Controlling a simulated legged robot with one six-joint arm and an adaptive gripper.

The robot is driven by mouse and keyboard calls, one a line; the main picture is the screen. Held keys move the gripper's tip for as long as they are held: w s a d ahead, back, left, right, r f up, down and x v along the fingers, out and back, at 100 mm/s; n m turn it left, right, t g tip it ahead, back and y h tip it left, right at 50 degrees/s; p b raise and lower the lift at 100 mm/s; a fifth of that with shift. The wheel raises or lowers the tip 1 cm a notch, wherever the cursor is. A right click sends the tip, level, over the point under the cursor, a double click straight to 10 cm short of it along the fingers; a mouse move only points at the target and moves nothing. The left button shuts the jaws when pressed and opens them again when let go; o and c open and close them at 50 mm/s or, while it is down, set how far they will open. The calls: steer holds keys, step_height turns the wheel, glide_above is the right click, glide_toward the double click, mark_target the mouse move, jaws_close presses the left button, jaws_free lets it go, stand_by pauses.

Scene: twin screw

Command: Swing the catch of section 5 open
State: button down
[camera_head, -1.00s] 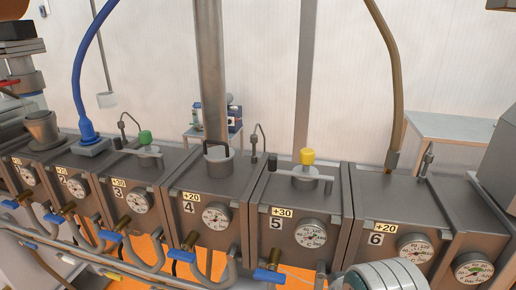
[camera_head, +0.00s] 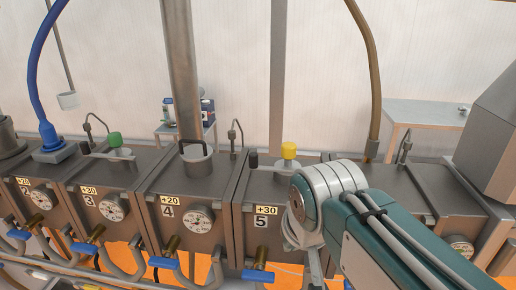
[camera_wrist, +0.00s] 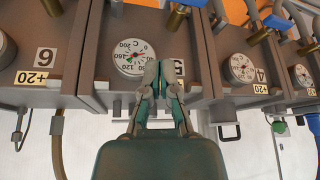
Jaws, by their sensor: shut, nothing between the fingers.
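Section 5 (camera_head: 261,240) is a dark grey block with a "+30" label. On its top are a yellow-capped port (camera_head: 289,150) and a bar with a dark upright knob (camera_head: 253,160). Which part is the catch is not certain. My arm covers the right side of section 5 and its gauge in the head view. My gripper (camera_wrist: 160,66) is shut and empty in the upside-down wrist view. Its fingertips overlap the front of section 5, between its round gauge (camera_wrist: 130,57) and its partly covered number label (camera_wrist: 179,68). Contact cannot be told.
Section 6 shows beside section 5 in the wrist view (camera_wrist: 70,45). Blue-handled valves (camera_head: 258,276) line the lower front. Free room lies above the blocks.

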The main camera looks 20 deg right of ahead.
steer(key=w+r+m+g+h, duration=0.1)
steer(key=w+r+m, duration=0.2)
steer(key=w+r, duration=0.4)
steer(key=w+r+m+g+h, duration=0.1)
steer(key=w+r+m, duration=0.2)
steer(key=w+r, duration=0.5)
steer(key=w, duration=0.8)
steer(key=shift+w+d+r+m, duration=0.15)
steer(key=shift+w+r+m, duration=0.1)
steer(key=shift+w+m, duration=0.1)
steer(key=x, duration=1)
steer(key=shift+d+f, duration=0.1)
steer(key=shift+f, duration=0.1)
steer(key=shift+s+a+r, duration=0.25)
steer(key=shift+s+a, duration=0.65)
steer(key=shift+s, duration=0.3)
steer(key=shift+s+a+f, duration=0.1)
steer(key=shift+s+a, duration=0.3)
steer(key=shift+s, duration=0.05)
